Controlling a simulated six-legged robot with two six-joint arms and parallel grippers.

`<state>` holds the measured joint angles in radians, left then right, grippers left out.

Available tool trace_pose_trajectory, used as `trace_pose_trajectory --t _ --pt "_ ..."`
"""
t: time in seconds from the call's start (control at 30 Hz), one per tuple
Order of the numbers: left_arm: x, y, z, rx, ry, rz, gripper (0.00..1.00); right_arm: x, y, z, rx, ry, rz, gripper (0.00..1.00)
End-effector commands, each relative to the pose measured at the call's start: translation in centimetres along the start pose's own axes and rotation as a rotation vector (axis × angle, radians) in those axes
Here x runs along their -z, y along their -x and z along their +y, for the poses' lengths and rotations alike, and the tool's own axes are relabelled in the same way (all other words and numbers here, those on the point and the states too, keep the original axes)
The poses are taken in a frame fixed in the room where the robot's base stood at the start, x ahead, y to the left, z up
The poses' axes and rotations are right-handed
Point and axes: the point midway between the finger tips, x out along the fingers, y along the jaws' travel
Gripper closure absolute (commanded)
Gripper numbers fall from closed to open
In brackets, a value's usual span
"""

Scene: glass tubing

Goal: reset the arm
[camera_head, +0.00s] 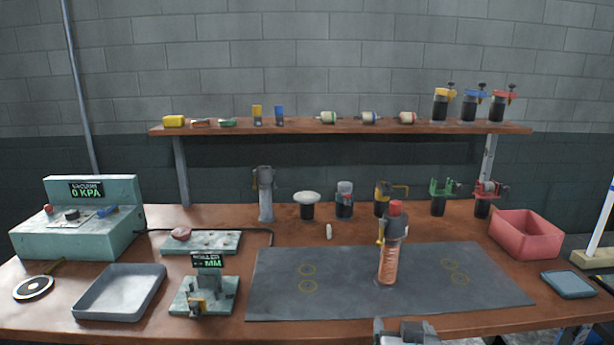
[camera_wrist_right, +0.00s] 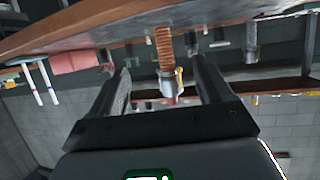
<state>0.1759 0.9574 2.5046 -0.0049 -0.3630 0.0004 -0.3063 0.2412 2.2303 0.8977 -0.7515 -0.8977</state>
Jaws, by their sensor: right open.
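My right gripper (camera_head: 405,332) shows only in part at the bottom edge of the head view, in front of the table. In the right wrist view the right gripper (camera_wrist_right: 161,78) has its two dark fingers spread wide apart, with nothing held between them. That view looks upside down. An orange ribbed tool with a grey upper body and red top (camera_head: 389,265) stands upright on the dark mat (camera_head: 330,275). The tool (camera_wrist_right: 163,45) also shows between the fingers in the wrist view, beyond them and apart. My left gripper is in neither view.
A grey tray (camera_head: 120,311), a teal gauge box (camera_head: 75,243) and a small teal display unit (camera_head: 204,294) stand at left. A red bin (camera_head: 527,252) and blue dish (camera_head: 569,284) are at right. A shelf (camera_head: 340,127) with small items runs behind. The mat is mostly clear.

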Motion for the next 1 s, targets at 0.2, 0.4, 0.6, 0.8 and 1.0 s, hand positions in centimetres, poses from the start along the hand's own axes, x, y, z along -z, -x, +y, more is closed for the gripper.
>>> trace_pose_trajectory --t 0.2,0.4,0.6,0.8,1.0 --pt "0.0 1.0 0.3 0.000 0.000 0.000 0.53 -1.2 -1.3 1.7 -0.043 0.003 -0.051 0.21" --pt "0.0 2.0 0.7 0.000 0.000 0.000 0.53 -6.7 -3.5 3.8 -0.090 0.052 -0.188 0.21" --pt "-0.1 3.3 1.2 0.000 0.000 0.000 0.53 -14.4 -4.3 5.0 -0.063 0.136 -0.359 0.21" --pt "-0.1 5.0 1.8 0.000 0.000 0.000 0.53 -26.5 -1.1 4.6 0.074 0.136 -0.649 0.21" --pt "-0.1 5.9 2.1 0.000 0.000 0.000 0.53 -37.4 8.2 1.0 0.289 -0.020 -1.019 0.21"
